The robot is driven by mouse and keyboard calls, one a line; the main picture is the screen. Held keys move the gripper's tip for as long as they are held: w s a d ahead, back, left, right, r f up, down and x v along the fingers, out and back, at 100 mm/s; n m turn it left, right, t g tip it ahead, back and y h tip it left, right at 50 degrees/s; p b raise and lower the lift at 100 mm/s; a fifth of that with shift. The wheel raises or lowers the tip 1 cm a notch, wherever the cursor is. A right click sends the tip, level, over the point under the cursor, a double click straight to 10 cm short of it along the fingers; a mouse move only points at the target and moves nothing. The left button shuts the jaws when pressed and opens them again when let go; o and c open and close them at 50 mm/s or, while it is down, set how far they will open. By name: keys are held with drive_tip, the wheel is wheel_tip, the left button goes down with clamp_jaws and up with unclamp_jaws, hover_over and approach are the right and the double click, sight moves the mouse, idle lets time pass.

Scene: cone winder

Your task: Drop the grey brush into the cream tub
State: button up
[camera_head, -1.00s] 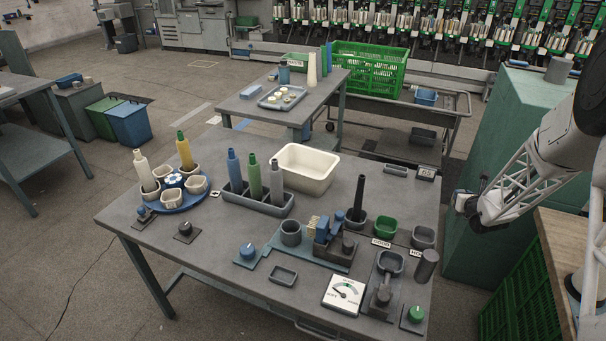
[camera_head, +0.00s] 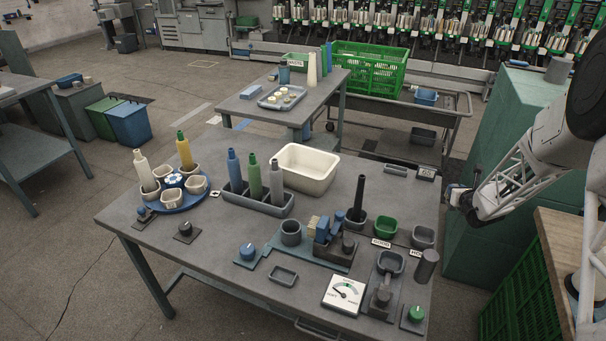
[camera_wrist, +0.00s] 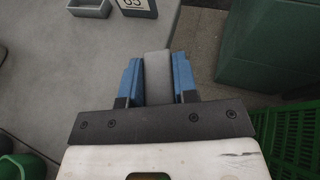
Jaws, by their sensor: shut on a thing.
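My gripper (camera_wrist: 156,66) shows in the wrist view with its two blue fingers shut on a grey block-like piece, the grey brush (camera_wrist: 158,85). Only a plain grey face of the brush shows, and its bristles cannot be made out. In the head view my gripper (camera_head: 455,197) is small, at the right, by the table's right edge; the brush cannot be told apart there. The cream tub (camera_head: 308,181) stands upright at the back middle of the grey table, well to the left of my gripper. Its visible inside looks empty.
A rack with several bottles (camera_head: 257,205) stands in front-left of the tub. A shallow grey tray (camera_head: 396,170) and number sign (camera_head: 426,174) lie at the back right. A teal cabinet (camera_head: 505,130) is behind my arm.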

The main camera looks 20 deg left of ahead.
drive_tip(key=w+a+r+n+g+y, duration=0.2)
drive_tip(key=a+r+n+g+y, duration=0.15)
drive_tip(key=a, duration=0.95)
drive_tip(key=w+a+r+n+g+y, duration=0.2)
drive_tip(key=a+r+n+y, duration=0.15)
drive_tip(key=a, duration=0.85)
drive_tip(key=s+a+r+n+g, duration=0.1)
drive_tip(key=s+a+n+g, duration=0.2)
drive_tip(key=a, duration=0.6)
drive_tip(key=s+a+r+n+g, duration=0.2)
drive_tip(key=s+a+n+g, duration=0.1)
drive_tip(key=a, duration=0.6)
drive_tip(key=s+a+r+n+g+y, duration=0.1)
drive_tip(key=a+n+g, duration=0.3)
drive_tip(key=a, duration=0.5)
drive_tip(key=shift+s+a+r+g, duration=0.15)
drive_tip(key=shift+s+a+g, duration=0.35)
drive_tip(key=shift+s, duration=0.4)
drive_tip(key=shift+d, duration=0.1)
drive_tip(key=shift+f, duration=3)
drive_tip(key=o, duration=1)
